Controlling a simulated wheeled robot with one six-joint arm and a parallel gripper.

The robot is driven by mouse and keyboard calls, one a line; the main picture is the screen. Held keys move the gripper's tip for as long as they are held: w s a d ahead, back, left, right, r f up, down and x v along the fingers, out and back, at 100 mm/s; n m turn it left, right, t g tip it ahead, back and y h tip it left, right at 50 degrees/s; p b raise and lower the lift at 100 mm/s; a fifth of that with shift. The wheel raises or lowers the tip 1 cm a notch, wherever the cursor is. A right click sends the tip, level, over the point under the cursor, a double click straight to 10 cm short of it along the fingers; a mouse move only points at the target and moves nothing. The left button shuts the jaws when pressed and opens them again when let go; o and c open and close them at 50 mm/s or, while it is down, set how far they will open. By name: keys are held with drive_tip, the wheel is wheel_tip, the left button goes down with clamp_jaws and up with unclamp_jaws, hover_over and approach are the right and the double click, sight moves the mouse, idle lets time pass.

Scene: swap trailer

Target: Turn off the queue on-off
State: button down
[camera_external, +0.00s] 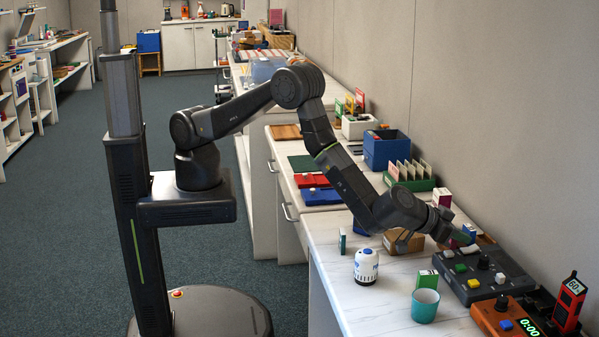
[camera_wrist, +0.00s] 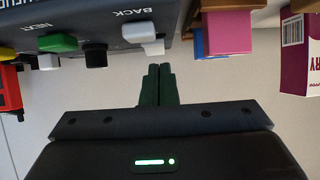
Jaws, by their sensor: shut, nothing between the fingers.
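The dark grey control box (camera_external: 490,272) stands on the counter at the right in the external view, with white, green and yellow buttons and black knobs on top. The wrist view shows it upside down at the upper left (camera_wrist: 115,12). There a green button (camera_wrist: 57,42) is beside the label NEXT, and a white button (camera_wrist: 137,31) is beside BACK. A black control (camera_wrist: 95,55) sits between them. Which control is the queue on-off is unclear. My gripper (camera_wrist: 158,70) is shut and empty, its fingertips close to the white controls; I cannot tell if they touch.
An orange timer box (camera_external: 505,318) and a red handheld meter (camera_external: 570,302) stand in front of the control box. A teal cup (camera_external: 425,306) and a white canister (camera_external: 366,267) stand to its left.

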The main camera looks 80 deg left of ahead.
drive_tip(key=shift+r+p, duration=0.6)
drive_tip(key=shift+r, duration=0.05)
wheel_tip(320, 180, up, 3)
drive_tip(key=p, duration=0.3)
drive_tip(key=shift+w, duration=0.15)
drive_tip(key=s+f+b+v, duration=0.1)
drive_tip(key=f+v, duration=0.1)
drive_tip(key=v, duration=0.7)
drive_tip(key=shift+s+r+b, duration=0.2)
drive_tip(key=shift+s+b, duration=0.1)
drive_tip(key=shift+b, duration=0.1)
drive_tip(key=shift+w, duration=0.1)
